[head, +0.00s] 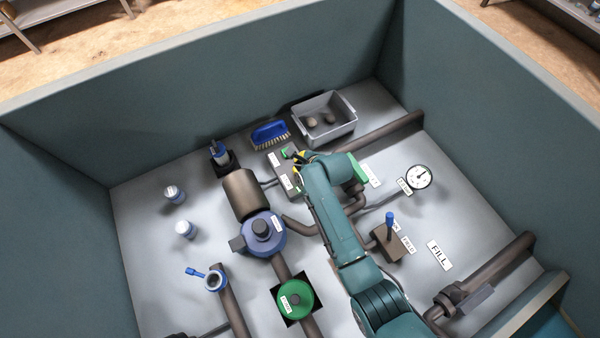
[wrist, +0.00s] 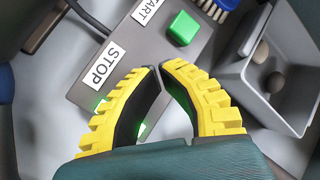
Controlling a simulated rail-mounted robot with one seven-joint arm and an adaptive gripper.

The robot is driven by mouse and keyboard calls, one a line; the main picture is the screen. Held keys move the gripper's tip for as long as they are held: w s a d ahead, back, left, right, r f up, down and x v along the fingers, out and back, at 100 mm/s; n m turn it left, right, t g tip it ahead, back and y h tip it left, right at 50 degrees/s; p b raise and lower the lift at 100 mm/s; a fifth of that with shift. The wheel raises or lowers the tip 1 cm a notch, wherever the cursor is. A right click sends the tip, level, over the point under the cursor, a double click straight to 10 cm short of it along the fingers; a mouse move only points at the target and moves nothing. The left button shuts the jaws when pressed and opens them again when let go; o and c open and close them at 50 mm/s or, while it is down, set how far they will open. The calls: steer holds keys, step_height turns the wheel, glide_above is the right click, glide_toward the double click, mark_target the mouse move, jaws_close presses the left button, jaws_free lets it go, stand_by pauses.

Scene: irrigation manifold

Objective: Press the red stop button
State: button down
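The grey control box (wrist: 215,50) carries a START label (wrist: 147,10), a STOP label (wrist: 103,64) and a green button (wrist: 182,27) in the wrist view. The box also shows in the head view (head: 277,171). No red button is visible; the area beside the STOP label is covered by my gripper (wrist: 158,67). Its yellow-ribbed fingers are over the box, with their tips together or almost so, and nothing shows between the tips. In the head view my gripper (head: 299,162) is at the box, partly hidden by my arm. I cannot tell whether it touches the box.
A grey bin (head: 329,136) with round stones stands right of the box, and a blue brush (head: 270,134) lies behind it. A brown cylinder (head: 242,192) and a blue pump (head: 263,233) are to the left. A blue-handled lever (head: 390,225) stands to the right.

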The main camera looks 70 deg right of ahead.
steer(key=shift+f, duration=0.15)
stand_by(1.3)
steer(key=shift+f, duration=0.35)
steer(key=shift+f, duration=0.6)
stand_by(0.5)
steer(key=shift+r+p, duration=1)
steer(key=shift+p, duration=0.1)
step_height(320, 180, up, 5)
steer(key=p, duration=0.5)
steer(key=shift+r+p, duration=0.15)
steer(key=shift+p, duration=0.25)
